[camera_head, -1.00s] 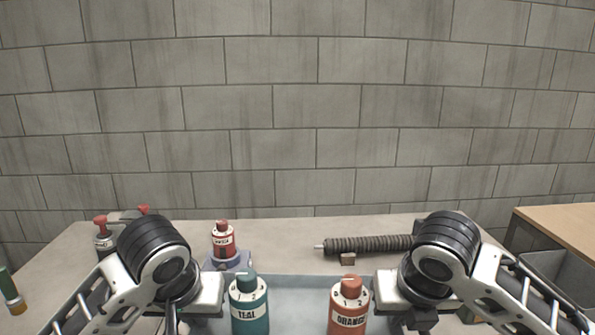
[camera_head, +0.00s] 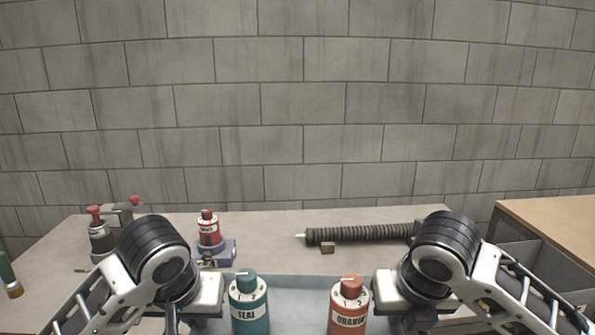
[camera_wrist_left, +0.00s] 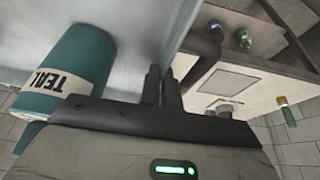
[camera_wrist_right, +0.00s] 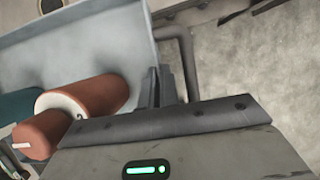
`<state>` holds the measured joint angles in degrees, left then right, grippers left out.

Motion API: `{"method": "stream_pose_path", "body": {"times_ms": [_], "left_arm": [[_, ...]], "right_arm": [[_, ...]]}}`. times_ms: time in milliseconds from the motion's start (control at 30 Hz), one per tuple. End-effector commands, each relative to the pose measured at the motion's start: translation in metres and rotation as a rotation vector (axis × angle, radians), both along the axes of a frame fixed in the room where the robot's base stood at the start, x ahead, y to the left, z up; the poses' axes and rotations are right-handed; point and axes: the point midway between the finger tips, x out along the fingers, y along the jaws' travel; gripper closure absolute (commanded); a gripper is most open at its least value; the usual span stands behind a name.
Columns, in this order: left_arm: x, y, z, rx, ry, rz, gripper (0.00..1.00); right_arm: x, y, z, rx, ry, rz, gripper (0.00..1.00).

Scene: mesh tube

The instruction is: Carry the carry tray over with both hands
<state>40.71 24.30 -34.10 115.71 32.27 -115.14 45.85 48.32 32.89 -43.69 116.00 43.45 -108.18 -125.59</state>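The light blue-grey carry tray (camera_head: 292,290) is held between my two arms at the bottom of the head view. A teal bottle (camera_head: 249,305) and an orange bottle (camera_head: 348,308) stand in it. In the left wrist view, my left gripper (camera_wrist_left: 162,88) is closed at the tray's dark side handle (camera_wrist_left: 200,62), beside the teal bottle (camera_wrist_left: 75,68). In the right wrist view, my right gripper (camera_wrist_right: 162,88) is closed at the other dark handle (camera_wrist_right: 184,50), near the orange bottle (camera_wrist_right: 95,97). The fingertips' contact is partly hidden.
A bench (camera_head: 270,225) lies ahead against the block wall. On it are a red bottle (camera_head: 208,230) on a blue-grey stand, a ribbed tube (camera_head: 360,234), a small brown block (camera_head: 327,248) and a red-capped device (camera_head: 100,235). A wooden-topped table (camera_head: 550,220) stands at right.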

Motion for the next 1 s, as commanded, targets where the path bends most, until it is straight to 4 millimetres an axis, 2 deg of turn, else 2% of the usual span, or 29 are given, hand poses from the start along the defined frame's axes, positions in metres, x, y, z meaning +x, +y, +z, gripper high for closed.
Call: {"method": "stream_pose_path", "body": {"times_ms": [200,1000], "left_arm": [[0.0011,0.0029,0.0061,0.004,-0.003,0.011,1.00],[0.0012,0.0032,0.0016,0.004,-0.003,0.014,1.00]], "right_arm": [[0.0003,-0.0011,0.0063,-0.002,-0.001,-0.003,1.00],[0.0002,-0.0008,0.0016,-0.002,-0.001,-0.002,1.00]]}}
